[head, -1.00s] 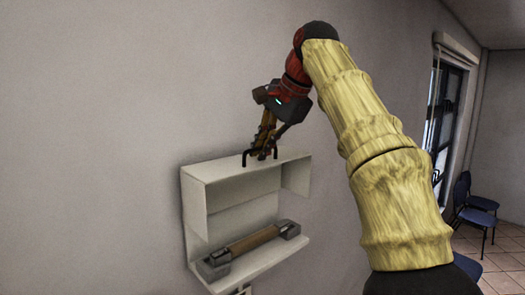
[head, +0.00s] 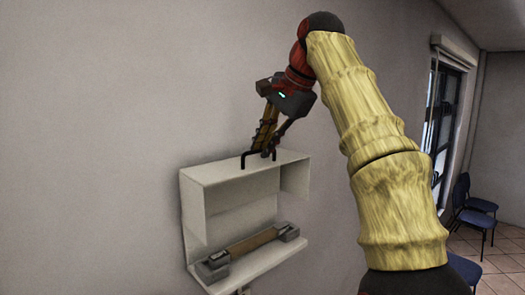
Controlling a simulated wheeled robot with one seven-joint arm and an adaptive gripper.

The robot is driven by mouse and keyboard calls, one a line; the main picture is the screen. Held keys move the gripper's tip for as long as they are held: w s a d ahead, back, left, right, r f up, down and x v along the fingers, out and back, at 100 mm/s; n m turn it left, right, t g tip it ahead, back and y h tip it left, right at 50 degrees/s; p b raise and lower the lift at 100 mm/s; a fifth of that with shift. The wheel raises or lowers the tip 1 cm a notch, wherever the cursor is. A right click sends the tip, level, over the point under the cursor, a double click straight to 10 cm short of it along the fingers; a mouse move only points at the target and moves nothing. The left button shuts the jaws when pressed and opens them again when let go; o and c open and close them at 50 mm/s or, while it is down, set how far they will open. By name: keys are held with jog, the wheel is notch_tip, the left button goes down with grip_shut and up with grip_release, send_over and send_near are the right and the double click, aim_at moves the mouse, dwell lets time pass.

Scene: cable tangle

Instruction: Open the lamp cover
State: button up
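The lamp cover (head: 232,180) is a white box shape on the wall, with a black bar handle (head: 244,158) on its top. It stands raised above the lower ledge (head: 262,262), so the lamp shows in the gap. The lamp (head: 252,243) is a brownish tube between two grey end blocks, lying along the ledge. My gripper (head: 268,150) reaches down from above, with its fingertips at the handle. The fingers overlap the handle in this view, and I cannot tell whether they are closed on it.
The grey wall around the fixture is bare. Blue chairs (head: 474,208) stand on the tiled floor at the far right, by a window (head: 440,120). The space left of the fixture is clear.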

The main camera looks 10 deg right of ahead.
jog(key=shift+s+d+r, duration=0.25)
jog(key=shift+s+r, duration=0.05)
jog(key=shift+r, duration=0.1)
jog(key=s+d, duration=0.6)
jog(key=s, duration=0.4)
jog(key=shift+d, duration=0.25)
jog(key=shift+w, duration=0.15)
